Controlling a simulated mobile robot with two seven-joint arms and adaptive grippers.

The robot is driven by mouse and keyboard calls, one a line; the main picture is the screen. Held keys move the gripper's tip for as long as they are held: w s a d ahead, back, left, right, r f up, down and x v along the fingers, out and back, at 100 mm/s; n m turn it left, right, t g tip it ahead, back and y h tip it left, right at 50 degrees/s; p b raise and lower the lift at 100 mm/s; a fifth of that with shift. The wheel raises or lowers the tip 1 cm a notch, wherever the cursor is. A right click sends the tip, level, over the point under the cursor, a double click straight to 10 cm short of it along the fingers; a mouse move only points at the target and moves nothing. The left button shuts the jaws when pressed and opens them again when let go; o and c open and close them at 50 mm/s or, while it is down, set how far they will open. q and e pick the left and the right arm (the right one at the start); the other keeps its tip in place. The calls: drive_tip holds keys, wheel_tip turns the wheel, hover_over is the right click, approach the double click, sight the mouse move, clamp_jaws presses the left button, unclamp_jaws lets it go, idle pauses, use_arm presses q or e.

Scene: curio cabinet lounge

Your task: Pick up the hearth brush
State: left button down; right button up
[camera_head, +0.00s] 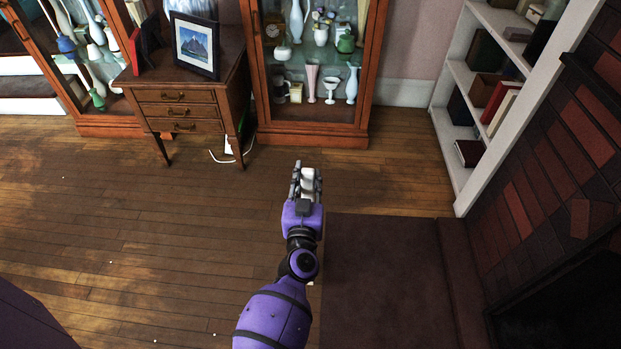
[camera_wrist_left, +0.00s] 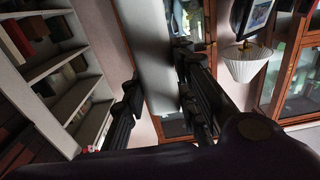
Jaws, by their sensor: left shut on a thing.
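My left gripper (camera_head: 307,178) reaches forward over the wooden floor, near the far left corner of the dark hearth slab. Its fingers are shut on a small pale thing, the hearth brush (camera_head: 309,183), of which only a whitish part shows between them. In the left wrist view, the two dark fingers of the left gripper (camera_wrist_left: 157,100) stand on either side of a long pale grey shape (camera_wrist_left: 148,45). My right gripper is not in view.
The dark hearth slab (camera_head: 375,285) lies right of my arm, before the brick fireplace (camera_head: 560,165). A white bookcase (camera_head: 462,85) stands at the back right. A glass cabinet (camera_head: 312,130) and a wooden side table (camera_head: 185,95) stand ahead. The floor (camera_head: 130,230) at left is mostly clear.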

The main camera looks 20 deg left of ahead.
use_arm(q)
drive_tip(key=s+a+r+p, duration=0.3)
drive_tip(key=s+r, duration=0.5)
drive_tip(key=s, duration=0.4)
drive_tip(key=shift+r+p, duration=0.2)
drive_tip(key=shift+p, duration=0.45)
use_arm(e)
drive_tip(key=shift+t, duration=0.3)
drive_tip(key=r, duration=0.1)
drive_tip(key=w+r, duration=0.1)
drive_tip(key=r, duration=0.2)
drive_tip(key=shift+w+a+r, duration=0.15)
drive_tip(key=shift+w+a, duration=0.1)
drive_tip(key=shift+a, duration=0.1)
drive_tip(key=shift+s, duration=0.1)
use_arm(q)
drive_tip(key=c, duration=2)
unclamp_jaws()
drive_tip(key=shift+c, duration=0.2)
clamp_jaws()
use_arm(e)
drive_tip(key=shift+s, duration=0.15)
